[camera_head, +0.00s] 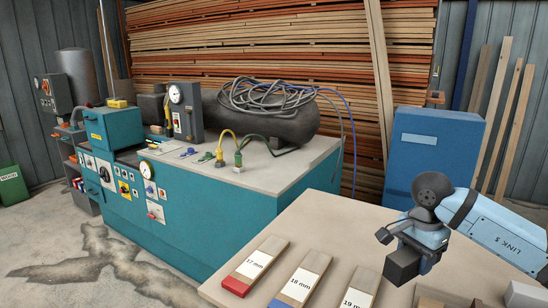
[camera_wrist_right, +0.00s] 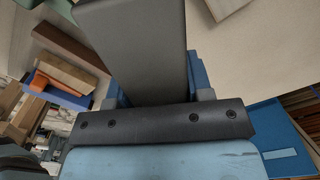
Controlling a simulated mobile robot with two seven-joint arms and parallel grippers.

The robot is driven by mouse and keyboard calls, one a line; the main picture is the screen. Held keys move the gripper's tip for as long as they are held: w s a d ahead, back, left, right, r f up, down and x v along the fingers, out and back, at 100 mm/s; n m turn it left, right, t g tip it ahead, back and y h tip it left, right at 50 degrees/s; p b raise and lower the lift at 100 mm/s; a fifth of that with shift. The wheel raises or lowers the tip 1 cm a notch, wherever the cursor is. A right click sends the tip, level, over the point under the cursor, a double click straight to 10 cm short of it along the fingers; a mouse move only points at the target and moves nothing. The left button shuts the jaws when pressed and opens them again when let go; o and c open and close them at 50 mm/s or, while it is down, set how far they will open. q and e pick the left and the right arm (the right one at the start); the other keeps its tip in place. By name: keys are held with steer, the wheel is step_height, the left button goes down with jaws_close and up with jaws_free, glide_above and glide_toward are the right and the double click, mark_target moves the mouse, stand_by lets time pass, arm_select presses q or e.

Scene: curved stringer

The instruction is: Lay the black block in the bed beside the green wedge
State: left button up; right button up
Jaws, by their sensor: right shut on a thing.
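My right gripper (camera_head: 414,252) is shut on the black block (camera_head: 402,266) and holds it at the right end of the workbench. Whether the block touches the bench is unclear. In the right wrist view the block (camera_wrist_right: 135,45) is a long dark grey bar that reaches from the jaws past the top edge. A green piece (camera_wrist_right: 64,8), cut off at the top left of that view, may be the green wedge; its shape is not clear. I cannot make out the bed in either view. My left gripper is not in view.
Boards labelled 17 mm (camera_head: 256,265), 18 mm (camera_head: 300,282) and 19 mm (camera_head: 358,291) lie on the workbench (camera_head: 325,222). Brown, wooden and orange pieces (camera_wrist_right: 70,80) lie left of the block in the wrist view. A blue cabinet (camera_head: 430,150) stands behind the bench.

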steer(key=a+f+n, duration=0.2)
steer(key=n, duration=0.2)
steer(key=a+f+n, duration=0.2)
steer(key=f+n, duration=0.1)
steer(key=n, duration=0.1)
steer(key=s+a+f+n, duration=0.1)
steer(key=a+f+n, duration=0.1)
steer(key=n, duration=0.1)
steer(key=shift+s+f+n, duration=0.1)
steer(key=shift+f+n, duration=0.2)
steer(key=shift+n, duration=0.1)
arm_select(q)
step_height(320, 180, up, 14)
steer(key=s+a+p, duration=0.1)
steer(key=p, duration=1.6)
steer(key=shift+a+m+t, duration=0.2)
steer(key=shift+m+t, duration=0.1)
arm_select(e)
steer(key=s+r, duration=1)
steer(key=r, duration=0.3)
steer(key=shift+s+n, duration=0.2)
steer(key=shift+n, duration=0.1)
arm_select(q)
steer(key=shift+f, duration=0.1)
